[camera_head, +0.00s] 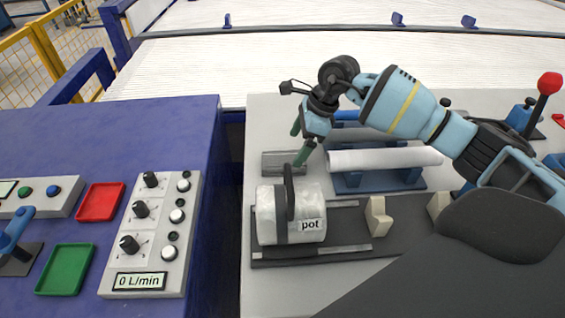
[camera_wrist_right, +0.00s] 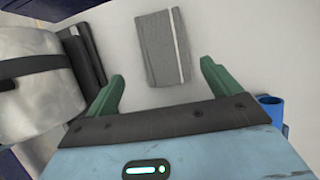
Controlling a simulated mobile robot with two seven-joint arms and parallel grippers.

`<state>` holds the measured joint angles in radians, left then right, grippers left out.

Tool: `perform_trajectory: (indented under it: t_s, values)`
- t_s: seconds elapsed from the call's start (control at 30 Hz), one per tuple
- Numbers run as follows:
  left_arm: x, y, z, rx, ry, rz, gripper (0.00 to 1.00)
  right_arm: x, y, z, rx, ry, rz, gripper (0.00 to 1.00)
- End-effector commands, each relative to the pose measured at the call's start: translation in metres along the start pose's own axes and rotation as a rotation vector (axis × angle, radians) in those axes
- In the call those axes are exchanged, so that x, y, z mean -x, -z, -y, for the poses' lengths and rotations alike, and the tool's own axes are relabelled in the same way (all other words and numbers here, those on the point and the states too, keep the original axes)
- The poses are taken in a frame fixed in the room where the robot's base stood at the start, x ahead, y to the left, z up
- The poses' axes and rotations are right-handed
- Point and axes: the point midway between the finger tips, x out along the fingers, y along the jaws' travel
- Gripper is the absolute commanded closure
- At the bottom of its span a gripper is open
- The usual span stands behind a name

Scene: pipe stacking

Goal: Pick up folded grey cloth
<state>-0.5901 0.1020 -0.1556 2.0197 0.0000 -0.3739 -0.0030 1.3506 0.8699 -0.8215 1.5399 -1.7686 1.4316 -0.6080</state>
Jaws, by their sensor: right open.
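The folded grey cloth (camera_head: 283,162) lies flat on the light grey table, behind the white pot. In the right wrist view the cloth (camera_wrist_right: 164,48) is a grey rectangle with a pale stripe near one edge, ahead of my fingers. My right gripper (camera_head: 301,143) is above the table close to the cloth, with its green fingers pointing down. In the wrist view its two green fingers (camera_wrist_right: 163,88) are spread apart with nothing between them. The gripper is apart from the cloth. My left gripper is not in view.
A white pot (camera_head: 268,215) labelled "pot" with a dark handle stands on a dark rail base just in front of the cloth. A white pipe (camera_head: 385,158) rests on blue supports to the right. A blue bench with a control panel (camera_head: 150,235) is at left, across a gap.

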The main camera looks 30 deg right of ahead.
Motion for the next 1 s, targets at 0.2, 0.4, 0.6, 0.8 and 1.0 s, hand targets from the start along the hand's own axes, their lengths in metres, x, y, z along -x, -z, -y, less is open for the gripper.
perform_trajectory:
  t_s: [0.2, 0.4, 0.6, 0.8, 1.0]
  values:
    - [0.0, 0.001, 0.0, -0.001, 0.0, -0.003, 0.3, -0.012, -0.001, 0.0, 0.0, -0.001, 0.0, 0.11]
    - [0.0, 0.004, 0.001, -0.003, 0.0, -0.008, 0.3, -0.03, -0.005, 0.003, -0.001, -0.004, 0.001, 0.11]
    - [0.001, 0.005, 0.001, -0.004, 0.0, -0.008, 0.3, -0.057, -0.007, 0.007, -0.001, -0.004, 0.001, 0.11]
    - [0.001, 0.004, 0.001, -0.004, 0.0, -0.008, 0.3, -0.064, -0.006, 0.007, 0.0, -0.002, 0.0, 0.11]
    - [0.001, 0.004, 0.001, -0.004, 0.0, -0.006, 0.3, -0.064, -0.006, 0.007, 0.0, -0.002, 0.0, 0.17]
